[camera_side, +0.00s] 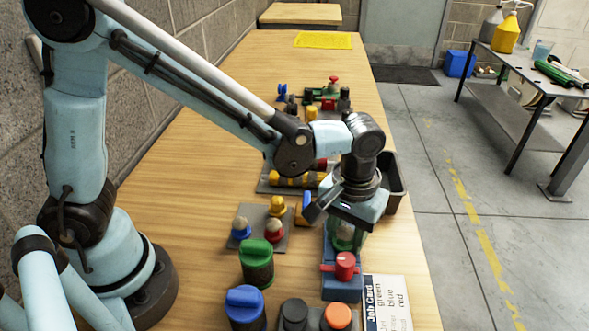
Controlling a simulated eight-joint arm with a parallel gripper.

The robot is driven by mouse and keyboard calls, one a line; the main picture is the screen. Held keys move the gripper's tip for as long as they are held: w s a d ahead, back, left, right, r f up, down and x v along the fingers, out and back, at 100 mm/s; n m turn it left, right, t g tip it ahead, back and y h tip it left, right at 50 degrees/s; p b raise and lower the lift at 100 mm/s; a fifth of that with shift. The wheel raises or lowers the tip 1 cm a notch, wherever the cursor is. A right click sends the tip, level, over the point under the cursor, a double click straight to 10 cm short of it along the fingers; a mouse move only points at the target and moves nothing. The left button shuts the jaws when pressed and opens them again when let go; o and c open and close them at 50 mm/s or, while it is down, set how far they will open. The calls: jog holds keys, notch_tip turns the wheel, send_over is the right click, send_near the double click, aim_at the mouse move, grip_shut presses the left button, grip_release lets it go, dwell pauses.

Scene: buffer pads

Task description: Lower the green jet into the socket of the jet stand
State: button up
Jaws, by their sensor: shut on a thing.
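My gripper (346,213) points down over the blue fixture (341,288) at the right of the table. It is shut on a green thing (346,236), taken to be the green jet, which shows only partly below the gripper body. A red knob (345,265) sits on the front of the fixture. The lower end of the green jet is hard to make out, so I cannot tell whether it is in a socket or above one. Which part is the jet stand's socket is hidden.
A grey plate (272,243) left of my gripper holds blue, red and yellow pieces. Green-capped (257,262) and blue-capped (245,308) jars stand in front. A job card (388,302) lies at the right edge. A dark bin (398,182) stands behind my gripper.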

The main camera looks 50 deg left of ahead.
aim_at(347, 228)
jog(key=shift+r, duration=0.1)
jog(key=shift+r, duration=1.9)
jog(key=shift+f, duration=1.3)
jog(key=shift+f, duration=0.7)
jog(key=o, duration=1.1)
jog(key=shift+o, duration=0.2)
